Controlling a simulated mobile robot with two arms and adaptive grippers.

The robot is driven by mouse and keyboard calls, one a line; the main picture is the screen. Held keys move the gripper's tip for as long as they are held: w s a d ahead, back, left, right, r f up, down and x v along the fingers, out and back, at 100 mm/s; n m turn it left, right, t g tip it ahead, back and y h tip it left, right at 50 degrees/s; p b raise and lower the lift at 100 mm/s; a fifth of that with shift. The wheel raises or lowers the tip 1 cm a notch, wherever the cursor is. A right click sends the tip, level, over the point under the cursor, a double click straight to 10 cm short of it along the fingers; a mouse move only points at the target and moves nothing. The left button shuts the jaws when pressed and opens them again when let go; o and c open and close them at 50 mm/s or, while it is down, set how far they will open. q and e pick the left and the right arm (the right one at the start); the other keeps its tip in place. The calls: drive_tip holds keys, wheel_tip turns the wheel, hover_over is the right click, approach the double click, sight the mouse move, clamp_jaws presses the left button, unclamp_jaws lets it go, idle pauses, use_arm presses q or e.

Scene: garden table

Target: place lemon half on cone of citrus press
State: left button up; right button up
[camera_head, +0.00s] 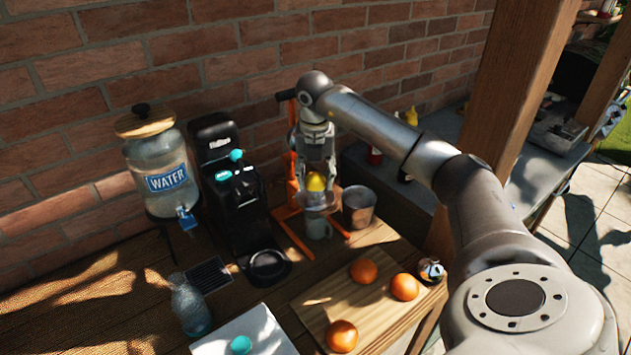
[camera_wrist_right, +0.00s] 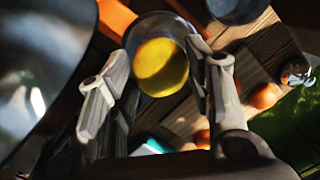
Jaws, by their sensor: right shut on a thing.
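The yellow lemon half (camera_head: 316,183) is between the fingers of my right gripper (camera_head: 317,165), which is shut on it and points down. In the right wrist view the lemon half (camera_wrist_right: 161,66) shows between the two fingers of that gripper (camera_wrist_right: 160,58). The orange citrus press (camera_head: 293,178) stands near the brick wall, and its clear bowl (camera_head: 320,200) is right below the lemon half. The cone is hidden, so I cannot tell whether the lemon touches it. My left gripper is not in view.
A grey mug (camera_head: 318,226) stands below the bowl, with a metal cup (camera_head: 358,206) to its right. A black coffee machine (camera_head: 232,185) and water dispenser (camera_head: 160,165) stand left. A cutting board (camera_head: 375,310) with oranges (camera_head: 363,271) lies in front.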

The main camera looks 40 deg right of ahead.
sight(315, 185)
wheel_tip(315, 185, down, 2)
drive_tip(key=shift+w+f+p, duration=0.1)
drive_tip(key=shift+p, duration=0.65)
drive_tip(key=shift+f, duration=0.3)
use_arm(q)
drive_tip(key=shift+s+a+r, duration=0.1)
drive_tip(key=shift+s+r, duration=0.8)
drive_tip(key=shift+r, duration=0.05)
use_arm(e)
drive_tip(key=shift+f, duration=0.1)
drive_tip(key=shift+f, duration=0.1)
drive_tip(key=o, duration=0.6)
drive_tip(key=shift+f, duration=0.1)
drive_tip(key=shift+c, duration=0.2)
drive_tip(key=o, duration=0.4)
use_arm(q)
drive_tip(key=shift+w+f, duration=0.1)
use_arm(e)
drive_tip(key=shift+o, duration=0.2)
